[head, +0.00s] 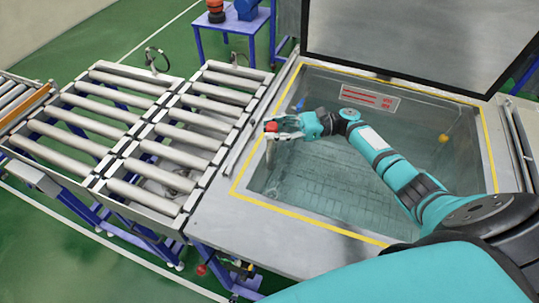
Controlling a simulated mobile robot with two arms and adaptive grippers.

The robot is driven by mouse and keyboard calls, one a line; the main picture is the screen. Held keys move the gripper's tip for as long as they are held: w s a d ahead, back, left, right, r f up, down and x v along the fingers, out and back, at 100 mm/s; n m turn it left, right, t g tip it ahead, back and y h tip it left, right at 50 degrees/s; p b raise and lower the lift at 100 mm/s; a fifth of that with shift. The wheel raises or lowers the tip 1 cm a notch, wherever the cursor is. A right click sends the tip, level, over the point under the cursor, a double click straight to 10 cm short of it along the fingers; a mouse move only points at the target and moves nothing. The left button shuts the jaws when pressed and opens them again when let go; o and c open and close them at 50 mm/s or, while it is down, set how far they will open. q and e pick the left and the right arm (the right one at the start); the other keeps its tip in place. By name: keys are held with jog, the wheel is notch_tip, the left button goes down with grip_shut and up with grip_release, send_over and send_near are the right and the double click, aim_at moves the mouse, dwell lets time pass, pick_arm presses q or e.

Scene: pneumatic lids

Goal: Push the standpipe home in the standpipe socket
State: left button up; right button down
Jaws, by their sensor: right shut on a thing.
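My right gripper (278,129) reaches in from the right over the left part of the water tank. It is shut on the standpipe (270,152), a pale upright tube with a red top (271,126). The tube stands near the tank's left inner wall, and its lower part runs down toward the water. The standpipe socket cannot be made out, so I cannot tell how the tube's lower end sits in it. My left gripper is not in view.
The tank rim (235,222) has a yellow line around the opening. A raised lid (420,40) stands at the back. A roller conveyor (120,115) lies to the left. A yellow ball (443,138) shows at the tank's right side. A blue table (232,22) stands behind.

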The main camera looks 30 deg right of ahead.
aim_at(274, 165)
jog(key=shift+w+f+b, duration=0.25)
jog(key=shift+f+b, duration=0.1)
jog(key=shift+f, duration=0.6)
jog(key=shift+s+f+b, duration=0.25)
jog(key=shift+f+b, duration=0.05)
jog(key=shift+f, duration=0.2)
notch_tip(274, 165, down, 11)
jog(key=b, duration=0.7)
jog(key=shift+b, duration=0.3)
jog(key=shift+r, duration=0.1)
jog(key=shift+d+f+b, duration=0.1)
jog(key=shift+f+b, duration=1.05)
jog(key=shift+f, duration=0.1)
